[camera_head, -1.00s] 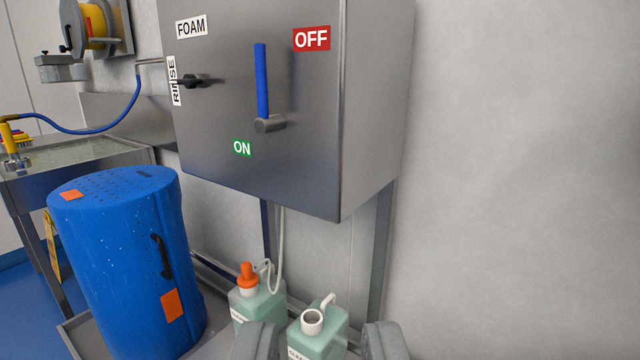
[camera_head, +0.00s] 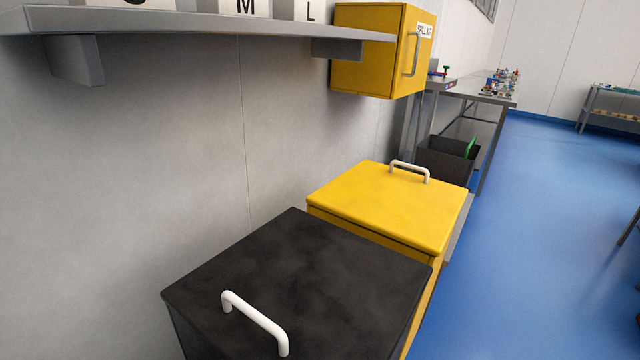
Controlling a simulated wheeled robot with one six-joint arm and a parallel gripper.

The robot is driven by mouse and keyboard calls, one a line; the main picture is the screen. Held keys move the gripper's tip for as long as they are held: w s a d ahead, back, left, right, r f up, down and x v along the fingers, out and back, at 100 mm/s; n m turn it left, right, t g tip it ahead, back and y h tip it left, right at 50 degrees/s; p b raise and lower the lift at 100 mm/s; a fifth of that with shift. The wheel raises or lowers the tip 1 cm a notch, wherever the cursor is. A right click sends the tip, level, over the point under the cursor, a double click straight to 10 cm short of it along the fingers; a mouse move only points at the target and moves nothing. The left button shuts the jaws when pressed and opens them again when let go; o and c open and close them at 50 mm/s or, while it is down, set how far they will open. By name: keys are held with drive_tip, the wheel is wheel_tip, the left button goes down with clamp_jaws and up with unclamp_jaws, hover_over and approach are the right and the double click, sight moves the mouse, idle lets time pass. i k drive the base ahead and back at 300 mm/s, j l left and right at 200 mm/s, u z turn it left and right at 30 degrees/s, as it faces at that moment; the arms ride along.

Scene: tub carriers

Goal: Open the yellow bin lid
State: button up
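The yellow bin (camera_head: 432,285) stands against the wall, just beyond a black bin. Its yellow lid (camera_head: 385,208) lies flat and shut on top. A white bar handle (camera_head: 410,171) stands on the lid near its far edge. The black bin hides most of the yellow bin's front and body. My gripper is not in view, so I cannot see whether it is open or shut.
The nearer black bin has a shut lid (camera_head: 310,275) with a white handle (camera_head: 254,322). A grey shelf (camera_head: 200,24) juts from the wall above. A yellow spill kit cabinet (camera_head: 365,52) hangs beyond it.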

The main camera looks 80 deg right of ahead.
sight(419, 212)
drive_tip(key=z, duration=2.6)
drive_tip(key=i+l+z, duration=0.1)
drive_tip(key=i+l, duration=0.8)
